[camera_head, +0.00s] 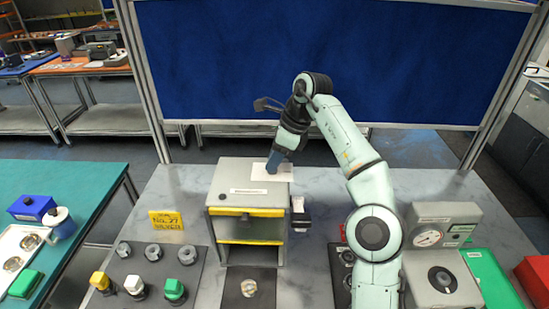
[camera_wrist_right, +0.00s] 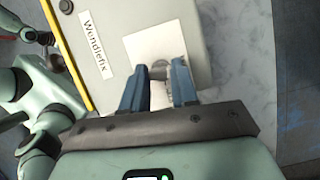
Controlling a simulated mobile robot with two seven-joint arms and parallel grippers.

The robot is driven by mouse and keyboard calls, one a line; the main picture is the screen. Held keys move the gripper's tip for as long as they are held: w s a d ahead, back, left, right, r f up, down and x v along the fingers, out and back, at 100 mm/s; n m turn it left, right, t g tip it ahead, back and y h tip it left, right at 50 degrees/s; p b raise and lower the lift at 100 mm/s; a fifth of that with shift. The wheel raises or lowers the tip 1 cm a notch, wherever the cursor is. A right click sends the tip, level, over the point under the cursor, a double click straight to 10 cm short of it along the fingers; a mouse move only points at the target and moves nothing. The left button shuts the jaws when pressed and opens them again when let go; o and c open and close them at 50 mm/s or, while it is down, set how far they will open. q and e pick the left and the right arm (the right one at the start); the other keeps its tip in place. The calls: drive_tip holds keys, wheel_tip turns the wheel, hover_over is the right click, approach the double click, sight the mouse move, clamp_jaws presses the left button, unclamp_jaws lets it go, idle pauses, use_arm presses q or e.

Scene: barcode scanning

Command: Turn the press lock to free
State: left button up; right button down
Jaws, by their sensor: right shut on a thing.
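A grey box-shaped press (camera_head: 222,180) with yellow edge bars stands in the middle of the bench. Its top also shows in the right wrist view (camera_wrist_right: 115,25), with a "Wendlefix" label. A white plate (camera_head: 260,173) lies at the back right of this top. My right gripper (camera_wrist_right: 160,78) reaches down over the plate. Its blue fingers are shut on a small grey knob, the press lock (camera_wrist_right: 158,70), mostly hidden between the fingertips. I cannot read the lock's setting. My right gripper is also in the head view (camera_head: 273,168). My left gripper is not in view.
A dark button (camera_head: 222,197) sits on the press's front left. A black part (camera_head: 299,215) juts from its right side. Several knobs (camera_head: 152,252) sit on a dark panel at left. A gauge unit (camera_head: 428,238) stands at right. A yellow sign (camera_head: 166,220) stands left of the press.

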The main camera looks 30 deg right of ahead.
drive_tip(key=shift+n, duration=0.5)
idle(0.3)
drive_tip(key=c, duration=0.9)
unclamp_jaws()
drive_tip(key=shift+o, duration=0.2)
drive_tip(key=shift+g, duration=0.3)
drive_tip(key=shift+r, duration=0.1)
drive_tip(key=shift+s+d+r, duration=0.15)
drive_tip(key=shift+d+r, duration=0.15)
drive_tip(key=shift+r, duration=0.2)
drive_tip(key=s+d, duration=0.6)
drive_tip(key=d, duration=0.4)
drive_tip(key=shift+d, duration=0.1)
